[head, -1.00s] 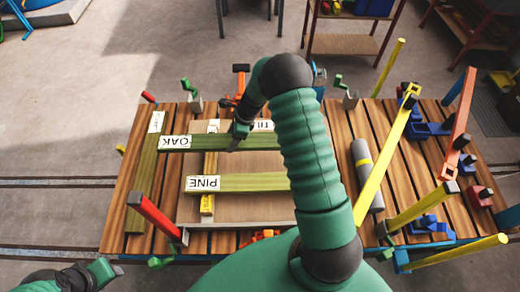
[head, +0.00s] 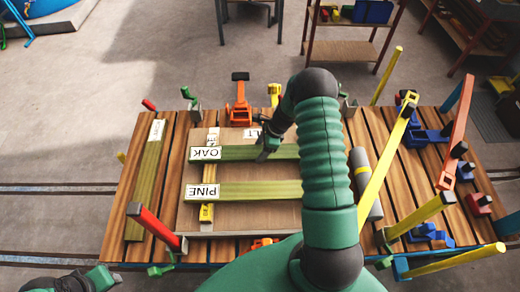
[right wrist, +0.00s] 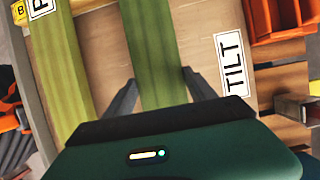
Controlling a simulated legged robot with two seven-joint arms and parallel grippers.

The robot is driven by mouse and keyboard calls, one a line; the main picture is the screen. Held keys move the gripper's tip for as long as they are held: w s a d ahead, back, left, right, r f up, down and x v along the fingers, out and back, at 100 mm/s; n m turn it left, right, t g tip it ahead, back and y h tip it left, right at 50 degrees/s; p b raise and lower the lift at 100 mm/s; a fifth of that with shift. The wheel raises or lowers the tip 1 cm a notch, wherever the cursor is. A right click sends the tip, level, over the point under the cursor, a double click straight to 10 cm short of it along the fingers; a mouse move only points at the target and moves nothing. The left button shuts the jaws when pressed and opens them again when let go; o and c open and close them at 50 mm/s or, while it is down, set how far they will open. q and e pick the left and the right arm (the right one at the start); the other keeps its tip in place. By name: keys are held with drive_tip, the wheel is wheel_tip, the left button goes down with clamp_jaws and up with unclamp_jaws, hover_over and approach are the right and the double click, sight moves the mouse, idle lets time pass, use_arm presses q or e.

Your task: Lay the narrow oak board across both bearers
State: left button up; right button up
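The oak board (head: 240,153), greenish with an OAK label at its left end, lies left to right over the tan panel. My right gripper (head: 266,150) is shut on it near its right part; in the right wrist view the fingers (right wrist: 160,85) flank the board (right wrist: 158,45). The pine board (head: 250,190) lies parallel, nearer me. A yellow bearer (head: 207,214) shows under the boards' left ends. My right arm hides the other bearer's likely area. Whether the oak board touches the bearer is unclear. My left gripper (head: 98,280) is at the lower left, its fingers unclear.
Another labelled board (head: 143,195) lies at the bench's left. A red bar (head: 155,225) rises at the panel's front-left corner. An orange clamp (head: 239,112) stands behind the panel. A grey cylinder (head: 362,170) and yellow bar (head: 385,155) are on the right.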

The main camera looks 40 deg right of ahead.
drive_tip(key=o, duration=0.4)
drive_tip(key=shift+a+r, duration=0.1)
drive_tip(key=shift+a, duration=0.05)
use_arm(q)
drive_tip(key=shift+s+a, duration=0.1)
drive_tip(key=shift+a, duration=0.25)
use_arm(e)
drive_tip(key=shift+a, duration=0.15)
